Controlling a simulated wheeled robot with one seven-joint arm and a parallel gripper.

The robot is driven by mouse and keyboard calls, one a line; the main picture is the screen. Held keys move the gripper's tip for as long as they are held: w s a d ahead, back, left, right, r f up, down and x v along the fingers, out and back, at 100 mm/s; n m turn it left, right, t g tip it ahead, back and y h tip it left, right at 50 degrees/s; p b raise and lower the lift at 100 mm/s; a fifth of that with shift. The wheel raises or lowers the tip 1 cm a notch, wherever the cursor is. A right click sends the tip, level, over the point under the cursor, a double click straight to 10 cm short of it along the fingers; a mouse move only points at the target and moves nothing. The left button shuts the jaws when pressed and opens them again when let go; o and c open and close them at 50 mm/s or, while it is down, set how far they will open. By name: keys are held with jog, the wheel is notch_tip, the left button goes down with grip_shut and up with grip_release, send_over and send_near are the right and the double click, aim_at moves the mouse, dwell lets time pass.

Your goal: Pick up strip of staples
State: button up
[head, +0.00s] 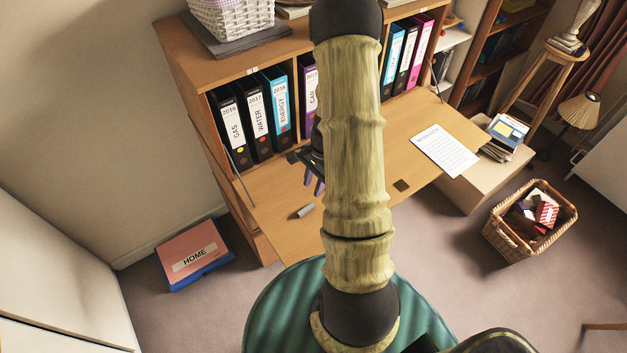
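A small grey bar (305,211), which looks like the strip of staples, lies on the fold-down wooden desk (268,212) near its front left edge. My gripper (314,183) is partly hidden behind my arm.
Ring binders (257,122) stand in the shelf behind the desk. A dark square (401,185) and a printed sheet (444,150) lie to the right. A wicker basket (497,237) and a pink-and-blue HOME box (192,254) are on the floor.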

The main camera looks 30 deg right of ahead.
aim_at(306, 208)
jog(key=shift+b+x, duration=3.6)
jog(key=shift+x, duration=0.9)
grip_shut()
jog(key=shift+r, duration=0.1)
jog(key=shift+r+p, duration=2.6)
jog(key=shift+r, duration=0.4)
